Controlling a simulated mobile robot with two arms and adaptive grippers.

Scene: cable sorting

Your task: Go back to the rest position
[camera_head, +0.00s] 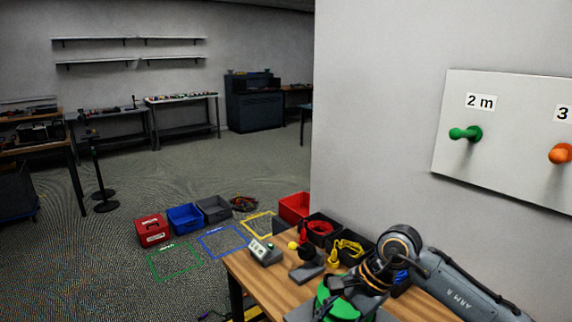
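My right arm, marked "ARM R", comes in from the right over the wooden table (268,287). Its wrist bends down, and the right gripper (342,288) is low in front of it, over or beside a green round object (338,307). The fingertips are not clear, so I cannot tell whether they are open or touching it. My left gripper and arm are not in view.
Black bins with red cable (320,228) and yellow cable (350,247) line the wall. A grey button box (264,251) sits at the table's left edge. A pegboard with a green peg (466,133) and an orange peg (560,153) hangs right. Floor at left is mostly open.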

